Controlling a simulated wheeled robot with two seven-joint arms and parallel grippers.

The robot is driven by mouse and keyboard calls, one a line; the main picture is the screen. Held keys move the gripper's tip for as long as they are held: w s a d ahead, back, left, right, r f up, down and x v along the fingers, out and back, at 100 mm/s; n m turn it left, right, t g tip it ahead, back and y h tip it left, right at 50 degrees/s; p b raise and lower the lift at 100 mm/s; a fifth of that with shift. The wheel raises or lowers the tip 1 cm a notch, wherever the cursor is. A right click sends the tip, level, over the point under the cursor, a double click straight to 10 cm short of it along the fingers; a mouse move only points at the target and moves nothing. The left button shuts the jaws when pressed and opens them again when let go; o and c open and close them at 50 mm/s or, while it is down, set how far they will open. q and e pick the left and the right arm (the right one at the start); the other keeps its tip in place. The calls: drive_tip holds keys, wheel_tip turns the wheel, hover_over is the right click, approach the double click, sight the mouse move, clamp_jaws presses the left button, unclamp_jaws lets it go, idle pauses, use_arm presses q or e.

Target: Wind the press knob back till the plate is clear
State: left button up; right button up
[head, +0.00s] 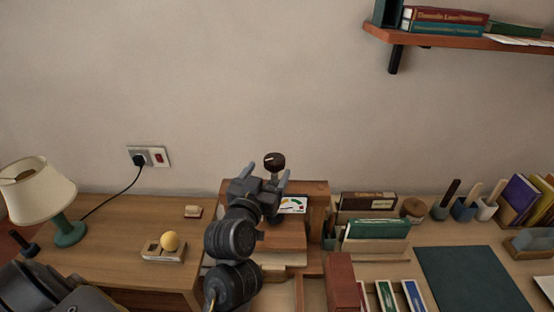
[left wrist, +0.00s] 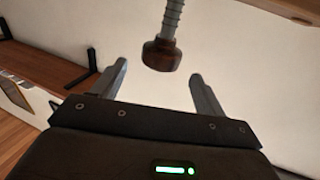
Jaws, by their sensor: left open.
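The press knob (head: 274,161) is dark red-brown and round, above the wooden press (head: 317,192) against the wall. In the left wrist view the knob (left wrist: 161,56) sits at the end of a grey threaded screw (left wrist: 173,16). My left gripper (head: 264,174) is open and empty at the press, its fingers pointing toward the knob. In the left wrist view the knob lies between the lines of the two fingers (left wrist: 159,70), around tip level, with a gap visible on both sides. A gauge card (head: 293,204) with coloured marks is on the press. I cannot make out the plate behind my arm.
Right are books (head: 377,228), several cups (head: 464,209) and a dark green mat (head: 470,280). A shelf (head: 450,38) hangs upper right.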

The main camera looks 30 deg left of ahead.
sight(276, 154)
use_arm(q)
drive_tip(key=w, duration=0.3)
drive_tip(key=w+a, duration=0.1)
drive_tip(key=w, duration=0.3)
drive_tip(key=shift+a+p, duration=0.15)
drive_tip(key=shift+p, duration=0.2)
drive_tip(key=shift+w+f, duration=0.1)
drive_tip(key=shift+w, duration=0.35)
drive_tip(key=c, duration=0.9)
drive_tip(key=n+y+p, duration=0.1)
drive_tip(key=p, duration=0.3)
drive_tip(key=shift+r+y, duration=0.3)
drive_tip(key=shift+r, duration=0.05)
drive_tip(key=shift+c, duration=0.3)
drive_tip(key=shift+s+a+f+n+g+y+p, duration=0.1)
drive_tip(key=shift+f+n+g+y+p, duration=0.1)
drive_tip(key=shift+n+g+y+p, duration=0.3)
drive_tip(key=shift+f, duration=0.15)
use_arm(e)
drive_tip(key=r, duration=0.2)
drive_tip(key=w+r, duration=0.1)
drive_tip(key=r, duration=0.2)
drive_tip(key=shift+w+d+r, duration=0.1)
drive_tip(key=shift+w+r, duration=0.25)
drive_tip(key=shift+w, duration=0.05)
